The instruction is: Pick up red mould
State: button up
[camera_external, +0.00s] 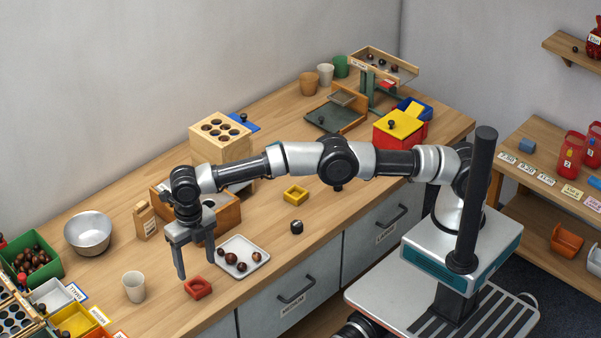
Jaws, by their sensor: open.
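The red mould (198,287) is a small square red piece with a hollow in its top. It lies on the wooden counter near the front edge, left of the white tray. My gripper (196,272) points down with its two dark fingers apart and nothing between them. It is just above and behind the mould in the picture; the exact height gap cannot be told.
A white tray (262,268) with several chestnuts is close on the right. A white cup (134,287) stands to the left. A yellow mould (296,194) and a small dark object (297,227) lie further right. A metal bowl (88,233) stands behind left.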

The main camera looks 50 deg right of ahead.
aim_at(200, 287)
notch_tip(200, 287, down, 4)
jog(key=shift+r+b, duration=0.15)
jog(key=shift+b, duration=0.15)
jog(key=shift+w+d+f+b, duration=0.1)
jog(key=shift+f+b, duration=0.25)
jog(key=shift+f, duration=1)
jog(key=shift+w+d+f+b, duration=0.1)
jog(key=shift+f+b, duration=0.25)
jog(key=shift+f, duration=0.95)
jog(key=shift+c, duration=0.2)
jog(key=c, duration=1.1)
